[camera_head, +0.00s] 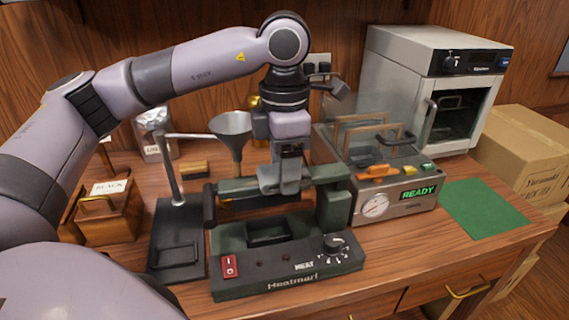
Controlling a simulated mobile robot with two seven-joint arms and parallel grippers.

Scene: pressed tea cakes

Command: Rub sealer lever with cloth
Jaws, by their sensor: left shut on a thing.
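The heat sealer (290,270) is a dark green machine on the front of the table, with a red switch and a heat dial. Its lever (238,187) is a green bar running across above the base, with a black handle at its left end. My left gripper (287,168) comes down from above onto the middle of the lever. It is shut on a small grey piece, seemingly the cloth (271,181), which lies against the lever's front and top. The fingertips are partly hidden, and I cannot tell how firmly the cloth touches the bar. My right gripper is out of view.
Right of the sealer stands a machine (397,200) with a gauge and a READY display. Behind it is a grey oven (400,75). A funnel (232,127) stands behind the lever, and a metal post stand (178,235) is to the left. A green mat (482,207) lies clear at right.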

